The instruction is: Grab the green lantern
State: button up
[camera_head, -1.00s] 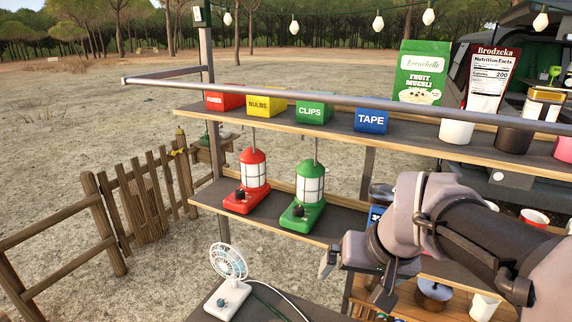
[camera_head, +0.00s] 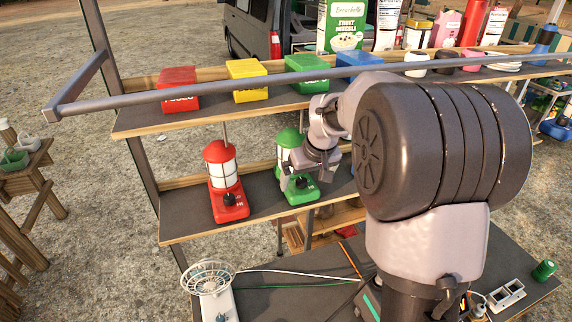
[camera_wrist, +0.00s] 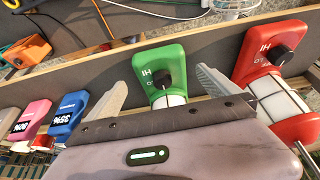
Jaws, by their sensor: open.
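The green lantern (camera_head: 299,186) stands upright on the lower shelf, with a dark knob on its base. My arm and gripper partly hide it in the head view. In the wrist view its green base (camera_wrist: 167,68) shows between my two fingers, and its upper part is hidden behind my gripper body. My gripper (camera_wrist: 160,80) is open, one finger on each side of the lantern, with gaps between. In the head view my gripper (camera_head: 302,185) is at the lantern's front. The red lantern (camera_head: 225,180) stands to the left on the same shelf.
The wrist view shows the red lantern (camera_wrist: 275,65) close beside one finger. Blue (camera_wrist: 68,112) and pink (camera_wrist: 33,115) items lie on the other side. A metal rail (camera_head: 250,90) runs above, before the upper shelf's boxes. A white fan (camera_head: 210,285) stands below.

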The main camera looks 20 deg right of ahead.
aim_at(303, 182)
jog(key=x, duration=0.6)
jog(key=shift+w+a+f, duration=0.1)
jog(key=shift+w, duration=0.25)
jog(key=shift+s, duration=0.15)
jog(key=shift+c, duration=0.7)
jog(key=c, duration=1.8)
